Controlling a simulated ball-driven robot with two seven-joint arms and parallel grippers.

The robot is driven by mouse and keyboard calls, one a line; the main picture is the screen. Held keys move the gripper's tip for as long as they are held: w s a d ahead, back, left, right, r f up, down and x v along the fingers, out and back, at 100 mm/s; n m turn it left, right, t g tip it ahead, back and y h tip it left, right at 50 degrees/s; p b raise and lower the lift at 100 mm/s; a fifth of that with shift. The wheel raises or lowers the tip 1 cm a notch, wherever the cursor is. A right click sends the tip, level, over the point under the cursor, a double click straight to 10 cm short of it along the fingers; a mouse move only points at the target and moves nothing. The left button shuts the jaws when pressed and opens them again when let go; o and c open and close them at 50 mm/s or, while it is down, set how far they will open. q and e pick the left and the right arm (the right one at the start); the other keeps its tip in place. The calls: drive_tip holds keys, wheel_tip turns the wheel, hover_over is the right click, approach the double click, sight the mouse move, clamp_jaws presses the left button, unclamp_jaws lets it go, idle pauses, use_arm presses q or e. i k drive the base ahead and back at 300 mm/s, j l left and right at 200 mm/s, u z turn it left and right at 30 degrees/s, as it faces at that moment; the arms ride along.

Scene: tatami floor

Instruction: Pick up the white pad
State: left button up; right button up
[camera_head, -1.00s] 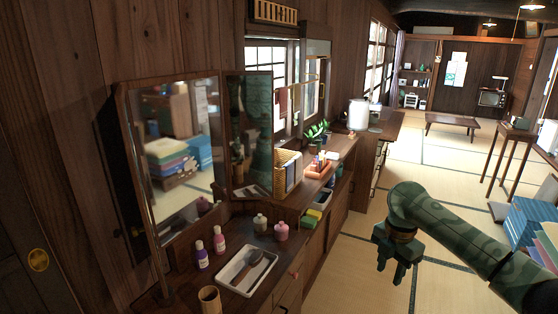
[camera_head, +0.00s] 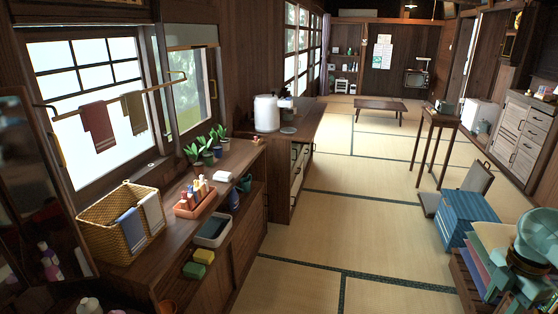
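A small flat white item (camera_head: 223,176), which looks like the white pad, lies on the wooden counter (camera_head: 160,262) just right of the orange tray of bottles. It is small in the picture and its details cannot be made out. My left gripper is not in view.
Yellow and green sponges (camera_head: 199,263) sit lower. Open tatami floor (camera_head: 330,235) lies right of the counter.

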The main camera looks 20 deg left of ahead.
sight(224, 177)
drive_tip(key=i+u, duration=0.2)
drive_tip(key=i, duration=0.4)
drive_tip(key=i+l+u, duration=0.15)
drive_tip(key=i, duration=0.45)
drive_tip(key=i+j+u, duration=0.1)
drive_tip(key=i+u, duration=0.2)
drive_tip(key=u, duration=0.2)
drive_tip(key=i+u, duration=0.25)
drive_tip(key=u, duration=0.2)
drive_tip(key=i+l+u, duration=0.15)
drive_tip(key=i+u, duration=0.15)
drive_tip(key=u, duration=0.2)
drive_tip(key=i+u, duration=0.45)
drive_tip(key=k+l, duration=0.05)
drive_tip(key=k, duration=0.05)
